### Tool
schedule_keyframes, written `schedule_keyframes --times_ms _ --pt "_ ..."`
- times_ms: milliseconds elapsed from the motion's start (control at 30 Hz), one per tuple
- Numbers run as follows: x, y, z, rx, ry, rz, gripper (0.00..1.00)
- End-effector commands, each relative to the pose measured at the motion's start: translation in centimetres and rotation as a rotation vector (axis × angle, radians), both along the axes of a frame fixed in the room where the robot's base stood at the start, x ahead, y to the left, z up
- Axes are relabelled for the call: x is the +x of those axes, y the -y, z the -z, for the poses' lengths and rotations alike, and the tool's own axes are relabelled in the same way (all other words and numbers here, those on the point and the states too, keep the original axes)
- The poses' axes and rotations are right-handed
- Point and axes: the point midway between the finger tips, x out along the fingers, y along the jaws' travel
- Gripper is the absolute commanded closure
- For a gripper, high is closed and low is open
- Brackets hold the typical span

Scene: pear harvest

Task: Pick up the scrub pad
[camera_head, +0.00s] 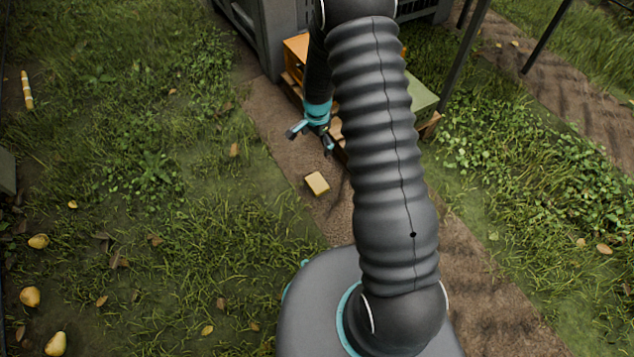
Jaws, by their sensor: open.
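A small tan-yellow block that looks like the scrub pad (317,183) lies on the bare dirt path, just left of my arm. My gripper (310,141) hangs above the path, farther back than the pad and a little to its left in the picture. Its fingers are spread open, with nothing visible between them. The gripper and pad are apart. My arm hides part of the ground to the right of the pad.
A low wooden stand (432,127) with an orange box (297,47) and a green-topped item (421,96) is behind my arm. A grey crate (283,35) stands farther back. Pears (30,297) lie in the grass at left. The path around the pad is clear.

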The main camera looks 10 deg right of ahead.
Motion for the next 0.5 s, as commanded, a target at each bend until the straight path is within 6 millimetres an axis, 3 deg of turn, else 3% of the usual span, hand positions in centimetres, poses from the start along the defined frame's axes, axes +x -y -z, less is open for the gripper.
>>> schedule_keyframes --times_ms 100,200,500 --pt "-0.3 0.0 4.1 0.003 -0.033 0.069 0.00" --pt "-0.6 0.0 6.6 0.004 -0.049 0.114 0.00" --pt "-1.0 0.0 10.6 0.005 -0.065 0.162 0.00"
